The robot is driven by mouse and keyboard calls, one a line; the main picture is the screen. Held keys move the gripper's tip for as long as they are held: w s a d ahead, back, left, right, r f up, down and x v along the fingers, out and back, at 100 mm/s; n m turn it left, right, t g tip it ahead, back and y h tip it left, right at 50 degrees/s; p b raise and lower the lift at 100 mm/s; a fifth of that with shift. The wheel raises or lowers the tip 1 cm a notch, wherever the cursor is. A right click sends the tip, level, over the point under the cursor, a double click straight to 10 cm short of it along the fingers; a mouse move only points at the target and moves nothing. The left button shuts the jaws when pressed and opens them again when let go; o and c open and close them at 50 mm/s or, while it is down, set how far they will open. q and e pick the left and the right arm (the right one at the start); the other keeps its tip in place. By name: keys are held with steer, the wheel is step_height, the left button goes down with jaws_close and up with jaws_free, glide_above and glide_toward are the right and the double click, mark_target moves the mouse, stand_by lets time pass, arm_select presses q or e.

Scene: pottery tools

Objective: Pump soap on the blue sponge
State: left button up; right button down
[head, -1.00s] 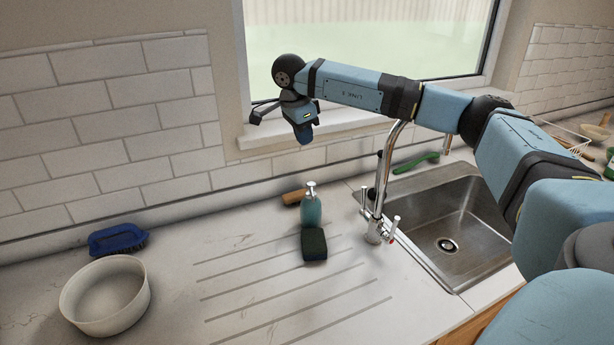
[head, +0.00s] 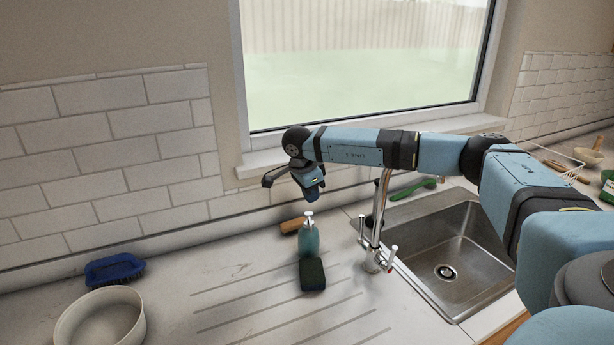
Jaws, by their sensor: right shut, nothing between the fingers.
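A teal soap bottle (head: 309,241) with a silver pump top (head: 308,217) stands upright on the ribbed draining area left of the sink. The sponge (head: 312,274) lies right in front of the bottle; its visible faces look dark green-blue to black. My right gripper (head: 312,195) is shut and empty, pointing down just above the pump top. A small gap shows between the gripper and the pump. My left gripper is not in view.
A silver tap (head: 377,215) rises right of the bottle, under my right arm, beside the steel sink (head: 440,250). A wooden-handled item (head: 290,226) lies behind the bottle. A blue brush (head: 113,268) and a white bowl (head: 70,322) are at left. A green brush (head: 413,189) lies behind the sink.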

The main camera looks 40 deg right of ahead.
mark_target(310, 214)
steer(key=f, duration=0.4)
steer(key=shift+w+a+p, duration=0.1)
steer(key=shift+w+p, duration=0.25)
steer(key=shift+f, duration=0.1)
steer(key=shift+a+b+x, duration=0.2)
steer(key=shift+b+x, duration=0.3)
steer(key=shift+x, duration=0.4)
steer(key=shift+s, duration=0.1)
steer(key=shift+a, duration=0.1)
